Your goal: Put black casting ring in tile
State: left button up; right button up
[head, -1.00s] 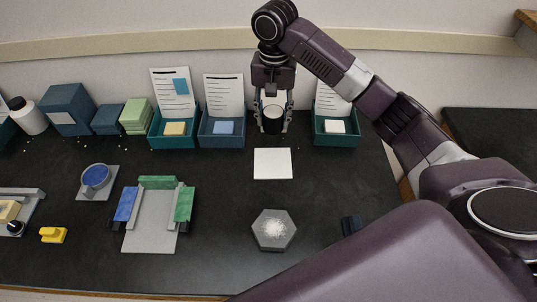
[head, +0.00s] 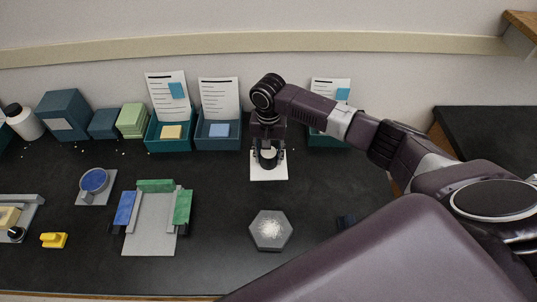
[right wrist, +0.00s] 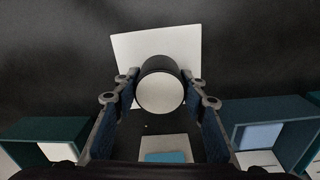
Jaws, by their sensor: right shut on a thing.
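The black casting ring (head: 267,157) is a short black cylinder with a white top face. In the right wrist view the ring (right wrist: 160,92) sits between the two fingers. My right gripper (head: 268,160) is shut on it, over the white square tile (head: 268,177) on the black bench. The tile (right wrist: 130,47) extends out beyond the ring in the right wrist view. I cannot tell whether the ring touches the tile. My left gripper is not in view.
Teal bins (head: 220,143) with paper cards stand along the wall. A grey hexagonal dish (head: 284,243) of white powder lies in front of the tile. A grey plate with green and blue blocks (head: 150,230) stands left. Bench between them is clear.

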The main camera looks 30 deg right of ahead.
aim_at(268, 152)
jog(key=o, duration=1.3)
jog(key=shift+f, duration=0.1)
notch_tip(268, 152, up, 12)
jog(key=b, duration=0.1)
jog(key=shift+r, duration=0.2)
